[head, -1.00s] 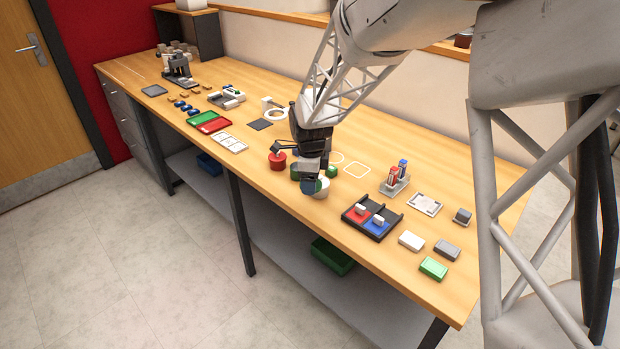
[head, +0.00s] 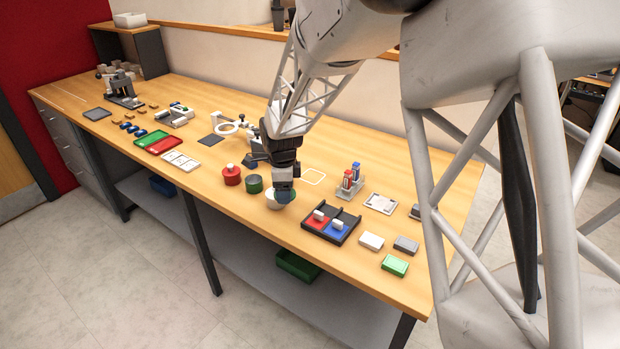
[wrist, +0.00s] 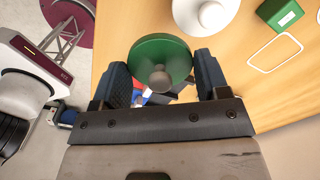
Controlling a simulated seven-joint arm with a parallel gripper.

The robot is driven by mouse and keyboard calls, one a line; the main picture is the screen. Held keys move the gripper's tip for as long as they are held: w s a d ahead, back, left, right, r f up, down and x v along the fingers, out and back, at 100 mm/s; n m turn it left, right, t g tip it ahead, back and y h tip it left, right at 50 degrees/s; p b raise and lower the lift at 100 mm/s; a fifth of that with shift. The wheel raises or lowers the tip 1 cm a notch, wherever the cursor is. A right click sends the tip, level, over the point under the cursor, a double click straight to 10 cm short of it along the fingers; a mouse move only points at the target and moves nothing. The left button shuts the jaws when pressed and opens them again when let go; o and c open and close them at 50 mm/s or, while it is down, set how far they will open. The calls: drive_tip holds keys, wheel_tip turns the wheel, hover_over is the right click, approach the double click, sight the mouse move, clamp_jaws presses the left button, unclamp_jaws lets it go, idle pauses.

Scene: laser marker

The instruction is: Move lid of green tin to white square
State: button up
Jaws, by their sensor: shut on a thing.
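My gripper (wrist: 162,76) is shut on the green lid (wrist: 160,56), a round disc with a grey knob, held between the two dark blue fingers. In the head view my gripper (head: 284,190) is over the white tin (head: 272,202) and partly hides it. The green tin (head: 253,185) stands left of my gripper, with no knob visible on top. The white square (head: 314,176) is an outline on the table, right of and behind my gripper; it also shows at the right in the wrist view (wrist: 275,52).
A red tin (head: 232,177) stands left of the green tin. A black tray (head: 345,224) with red and blue compartments lies right of my gripper. In the wrist view, a green box (wrist: 281,13) is near the square, whose inside is bare.

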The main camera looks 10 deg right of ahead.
drive_tip(key=d, duration=0.3)
drive_tip(key=w+d+f, duration=0.1)
drive_tip(key=d, duration=0.3)
drive_tip(key=d+f, duration=0.1)
drive_tip(key=d, duration=0.3)
drive_tip(key=shift+w+d+f, duration=0.15)
drive_tip(key=shift+w+d, duration=0.1)
drive_tip(key=shift+w, duration=0.05)
hover_over(312, 176)
drive_tip(key=shift+s+f, duration=0.1)
drive_tip(key=shift+f, duration=0.65)
drive_tip(key=shift+f, duration=1.75)
drive_tip(key=shift+f, duration=0.15)
drive_tip(key=o, duration=0.9)
